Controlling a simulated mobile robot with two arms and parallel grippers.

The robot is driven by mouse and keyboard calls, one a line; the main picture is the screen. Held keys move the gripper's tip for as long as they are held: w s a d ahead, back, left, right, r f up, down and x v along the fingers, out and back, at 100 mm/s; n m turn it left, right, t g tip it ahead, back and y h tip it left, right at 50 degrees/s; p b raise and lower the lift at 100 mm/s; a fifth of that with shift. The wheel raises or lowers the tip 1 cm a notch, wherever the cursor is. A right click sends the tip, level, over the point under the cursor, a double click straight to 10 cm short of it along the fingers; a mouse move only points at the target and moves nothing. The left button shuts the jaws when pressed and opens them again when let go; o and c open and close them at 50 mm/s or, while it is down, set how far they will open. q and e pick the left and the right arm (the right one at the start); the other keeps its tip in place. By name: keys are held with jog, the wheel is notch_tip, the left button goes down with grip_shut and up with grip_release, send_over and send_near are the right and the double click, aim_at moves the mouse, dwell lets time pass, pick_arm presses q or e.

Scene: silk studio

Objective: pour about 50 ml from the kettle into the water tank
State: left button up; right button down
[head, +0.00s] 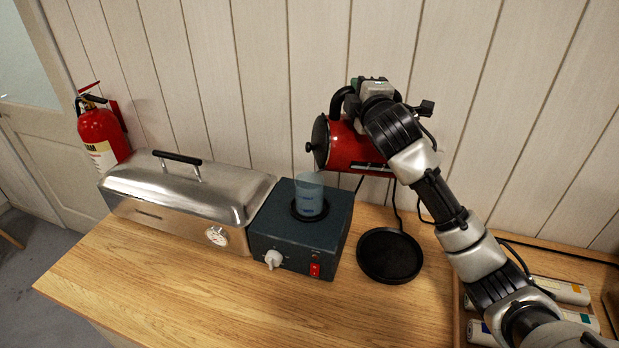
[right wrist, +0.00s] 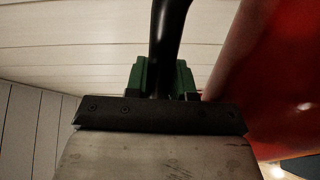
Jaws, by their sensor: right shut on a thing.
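The red kettle (head: 350,150) is off its base and tipped steeply to the left, its black lid facing left. My right gripper (head: 355,88) is shut on the kettle's black handle. In the right wrist view its green fingers (right wrist: 165,78) close around the handle (right wrist: 170,30), with the red kettle body (right wrist: 285,80) at the right. The water tank (head: 309,192), a clear bluish cup, stands upright on a dark box. The kettle's lower left edge is just above and right of the tank's rim. I cannot make out a stream or the exact water level. My left gripper is out of view.
The dark box (head: 290,243) has a white knob and a red switch. A long steel steamer (head: 180,205) stands to its left. The round black kettle base (head: 390,256) and its cord are to the right. A wooden tray (head: 458,315) holds several rolls. The front of the table is clear.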

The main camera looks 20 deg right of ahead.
jog(key=shift+a+r, duration=0.2)
jog(key=shift+r, duration=0.2)
jog(key=shift+a+p, duration=0.15)
jog(key=shift+p, duration=0.2)
jog(key=shift+n, duration=0.3)
dwell(1.6)
